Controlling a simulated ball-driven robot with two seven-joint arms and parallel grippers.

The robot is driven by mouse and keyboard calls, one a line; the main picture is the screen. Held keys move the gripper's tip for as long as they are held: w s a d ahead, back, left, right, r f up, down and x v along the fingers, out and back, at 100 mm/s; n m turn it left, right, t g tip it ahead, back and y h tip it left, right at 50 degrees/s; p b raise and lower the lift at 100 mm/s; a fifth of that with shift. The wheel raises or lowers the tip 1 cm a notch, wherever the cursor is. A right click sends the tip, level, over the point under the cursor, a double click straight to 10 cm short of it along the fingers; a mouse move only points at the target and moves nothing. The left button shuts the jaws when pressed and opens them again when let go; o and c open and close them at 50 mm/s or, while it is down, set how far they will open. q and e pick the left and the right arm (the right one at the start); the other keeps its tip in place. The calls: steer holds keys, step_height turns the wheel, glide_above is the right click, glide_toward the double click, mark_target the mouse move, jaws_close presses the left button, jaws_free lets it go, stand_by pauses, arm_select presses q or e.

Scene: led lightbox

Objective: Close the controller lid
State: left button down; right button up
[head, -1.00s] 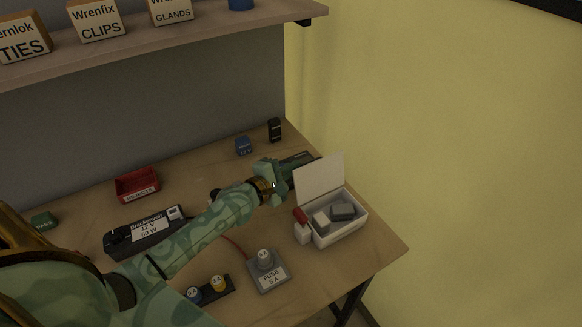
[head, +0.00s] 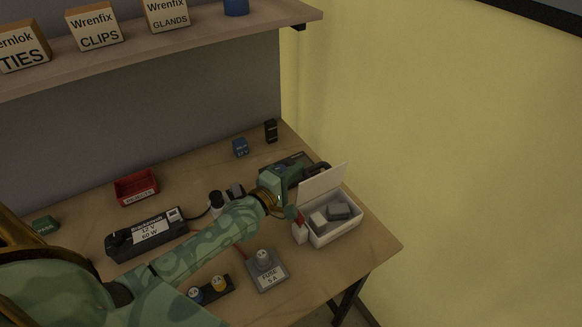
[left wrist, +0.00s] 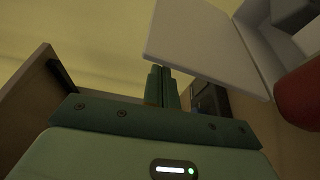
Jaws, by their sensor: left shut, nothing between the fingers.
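The white controller box (head: 338,233) stands at the right of the bench with grey blocks inside. My left gripper (head: 312,170) is shut and empty at the outer, left side of the lid. In the left wrist view, the shut fingers (left wrist: 163,88) are close to the edge of the lid (left wrist: 205,42); I cannot tell whether they touch it. The box (left wrist: 258,40) shows at upper right there. My right gripper is not in view.
A red-topped white piece (head: 299,231) stands at the box's left corner. A grey fuse block (head: 267,272), a black power supply (head: 148,236) and a red tray (head: 137,188) are on the bench (head: 335,268). A shelf (head: 170,40) hangs above.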

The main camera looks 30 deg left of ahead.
mark_target(317, 178)
arm_select(q)
steer(key=m, duration=0.1)
steer(key=d+m, duration=0.1)
steer(key=s+d+t, duration=0.1)
steer(key=shift+s+r+m+h, duration=0.1)
steer(key=shift+r+m+h, duration=0.2)
steer(key=shift+m, duration=0.1)
steer(key=shift+s+d+m+t+b, duration=0.2)
steer(key=shift+d+m+b, duration=0.1)
steer(key=shift+m, duration=0.5)
steer(key=shift+s+d+m+t+b, duration=0.1)
steer(key=shift+d+m+t+b, duration=0.15)
steer(key=shift+m, duration=0.55)
steer(key=shift+r, duration=0.1)
